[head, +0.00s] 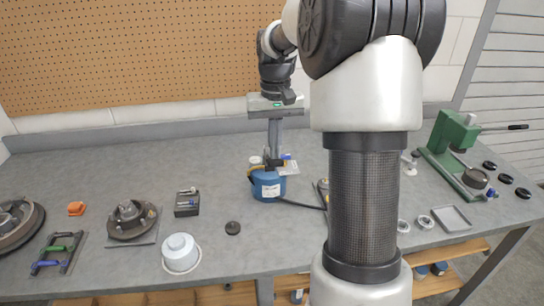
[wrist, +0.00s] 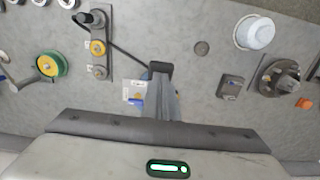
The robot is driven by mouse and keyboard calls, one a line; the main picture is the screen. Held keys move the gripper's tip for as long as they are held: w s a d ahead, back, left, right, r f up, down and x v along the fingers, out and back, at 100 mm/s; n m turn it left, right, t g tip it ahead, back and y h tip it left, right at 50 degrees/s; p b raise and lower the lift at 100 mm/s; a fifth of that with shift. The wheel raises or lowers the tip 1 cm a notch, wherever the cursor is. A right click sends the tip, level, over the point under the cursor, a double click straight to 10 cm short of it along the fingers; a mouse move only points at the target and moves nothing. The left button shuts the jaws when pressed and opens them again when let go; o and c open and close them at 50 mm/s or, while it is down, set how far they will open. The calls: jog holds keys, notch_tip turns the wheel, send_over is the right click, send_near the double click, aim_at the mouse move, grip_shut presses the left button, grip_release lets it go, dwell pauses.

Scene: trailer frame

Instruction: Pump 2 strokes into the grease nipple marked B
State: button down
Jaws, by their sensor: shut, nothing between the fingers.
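A blue grease pump (head: 268,187) with a white label stands mid-bench in the head view. My gripper (head: 275,160) points down over its top with fingers shut; whether they touch the pump cannot be told. In the wrist view my gripper (wrist: 161,70) hides most of the pump. A black hose (wrist: 125,53) runs from beneath the fingers to a grey bar (wrist: 97,20). On the bar sit two orange-yellow fittings, an upper one (wrist: 97,47) and a lower one (wrist: 99,71). Small white tags lie beside them; their letters are too small to read.
My arm hides most of the bar in the head view. A white lidded pot (head: 181,252), a black disc (head: 233,228) and a hub (head: 132,217) stand left. A green press (head: 457,140) and a grey tray (head: 451,218) stand right. A pegboard (head: 130,50) is behind.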

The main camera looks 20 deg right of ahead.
aim_at(275, 165)
jog(key=shift+s+a+f+b, duration=0.1)
jog(key=shift+s+f+b, duration=0.1)
jog(key=shift+f+b, duration=0.3)
jog(key=shift+s+f+b, duration=0.2)
jog(key=shift+f+b, duration=0.1)
jog(key=shift+f, duration=0.45)
jog(key=shift+s+a+f+b, duration=0.1)
jog(key=shift+s+f+b, duration=0.1)
jog(key=shift+f+b, duration=0.75)
jog(key=shift+f, duration=0.15)
jog(key=shift+f+b, duration=0.5)
jog(key=shift+f, duration=0.7)
